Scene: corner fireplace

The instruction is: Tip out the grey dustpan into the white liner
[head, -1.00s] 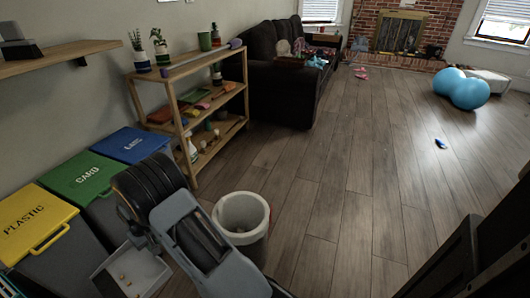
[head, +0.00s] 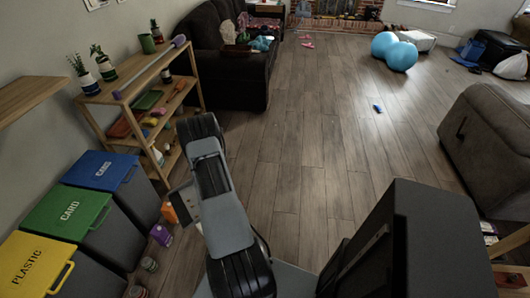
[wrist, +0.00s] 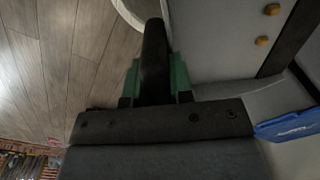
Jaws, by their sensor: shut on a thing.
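My gripper (wrist: 155,88) is shut on the dark handle (wrist: 154,45) of the grey dustpan, with a green pad on each side of it. The pale grey pan (wrist: 215,38) shows at the upper right of the wrist view. Small yellow-brown bits (wrist: 262,40) lie on it. A pale curved rim (wrist: 124,12), apparently the bin with the white liner, is partly in view at the top, behind the handle. I cannot tell the gap between the pan and the rim. In the head view my arm blocks the middle, and neither dustpan nor liner can be made out.
Yellow (head: 34,262), green (head: 68,212) and blue (head: 98,171) lidded bins line the left wall. A wooden shelf (head: 137,84) stands beyond them. Small boxes and cans lie near the bins. A brown seat (head: 490,135) is at right.

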